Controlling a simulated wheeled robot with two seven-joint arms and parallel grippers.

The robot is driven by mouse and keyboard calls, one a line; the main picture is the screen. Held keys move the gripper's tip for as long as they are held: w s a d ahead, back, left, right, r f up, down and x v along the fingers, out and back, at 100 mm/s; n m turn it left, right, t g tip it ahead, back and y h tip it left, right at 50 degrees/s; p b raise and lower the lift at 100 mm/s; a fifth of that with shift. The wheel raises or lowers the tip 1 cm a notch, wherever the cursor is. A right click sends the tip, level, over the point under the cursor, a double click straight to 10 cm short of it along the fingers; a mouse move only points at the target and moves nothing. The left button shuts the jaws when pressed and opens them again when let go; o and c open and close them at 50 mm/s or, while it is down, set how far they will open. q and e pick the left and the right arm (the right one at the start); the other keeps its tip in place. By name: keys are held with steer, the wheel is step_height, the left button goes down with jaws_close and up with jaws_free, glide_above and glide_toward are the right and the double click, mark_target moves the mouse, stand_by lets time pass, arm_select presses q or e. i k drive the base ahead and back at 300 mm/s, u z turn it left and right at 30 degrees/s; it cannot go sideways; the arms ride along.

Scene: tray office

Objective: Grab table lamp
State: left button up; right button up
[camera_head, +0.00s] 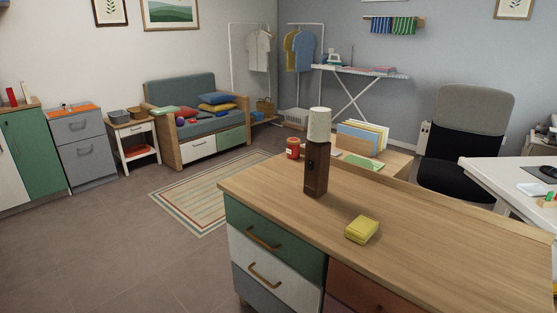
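The table lamp (316,168) stands upright near the far left part of the wooden dresser top. It has a tall dark brown rectangular base and a pale cylindrical shade (319,124). Nothing touches it. Neither of my grippers shows in the head view, and no part of my arms is seen.
The wooden dresser (430,225) fills the front right. A yellow box-like item (362,229) lies right of the lamp, nearer me. A red jar (293,148) and a file holder (360,140) show behind it. Open floor (130,250) lies to the left.

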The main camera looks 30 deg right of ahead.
mark_target(318, 149)
steer(key=u, duration=0.25)
steer(key=i, duration=0.9)
steer(key=z, duration=0.25)
